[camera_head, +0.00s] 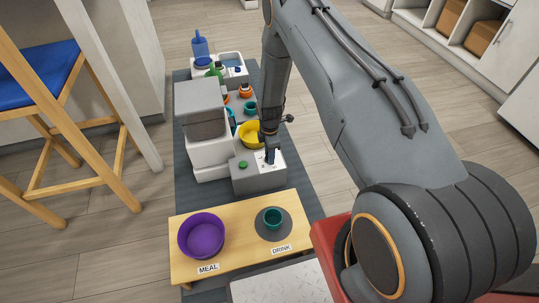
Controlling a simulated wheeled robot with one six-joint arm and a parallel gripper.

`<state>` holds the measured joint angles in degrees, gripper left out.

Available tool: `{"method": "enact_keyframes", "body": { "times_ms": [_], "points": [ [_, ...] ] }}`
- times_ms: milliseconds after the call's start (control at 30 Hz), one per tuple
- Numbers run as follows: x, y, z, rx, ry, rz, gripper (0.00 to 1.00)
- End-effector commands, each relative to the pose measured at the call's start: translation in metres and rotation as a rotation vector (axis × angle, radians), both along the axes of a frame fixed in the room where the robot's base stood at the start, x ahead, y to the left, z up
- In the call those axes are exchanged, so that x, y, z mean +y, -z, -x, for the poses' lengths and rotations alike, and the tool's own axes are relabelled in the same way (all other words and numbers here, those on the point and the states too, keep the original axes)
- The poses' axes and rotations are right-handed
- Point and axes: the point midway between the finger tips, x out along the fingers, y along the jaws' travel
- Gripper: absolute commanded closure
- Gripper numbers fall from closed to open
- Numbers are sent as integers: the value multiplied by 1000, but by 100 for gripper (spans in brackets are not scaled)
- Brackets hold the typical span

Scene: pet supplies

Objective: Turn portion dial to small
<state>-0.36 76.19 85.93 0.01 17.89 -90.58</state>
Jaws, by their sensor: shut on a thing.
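The portion dial sits on top of the light grey control box (257,179) and is mostly hidden behind my gripper. My gripper (270,158) points down onto the right part of the box's top and is shut on the dial. The dial's pointer cannot be made out. A small white label patch shows beside my fingers, but its marks are too small to read. A green button (243,164) sits on the box's top to the left of my gripper.
A yellow bowl (247,140) is close behind my gripper. A grey feeder (201,110) stands left. Open floor lies to the right.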

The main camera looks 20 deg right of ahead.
Motion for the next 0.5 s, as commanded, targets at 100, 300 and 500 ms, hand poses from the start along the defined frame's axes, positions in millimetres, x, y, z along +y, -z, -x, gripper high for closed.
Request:
{"method": "enact_keyframes", "body": {
  "times_ms": [100, 300, 500],
  "points": [
    [-1, 0, 1, 2, 0, 0, 90],
    [-1, 0, 1, 2, 1, 0, 54],
    [0, 0, 0, 1, 0, 0, 50]
  ]
}}
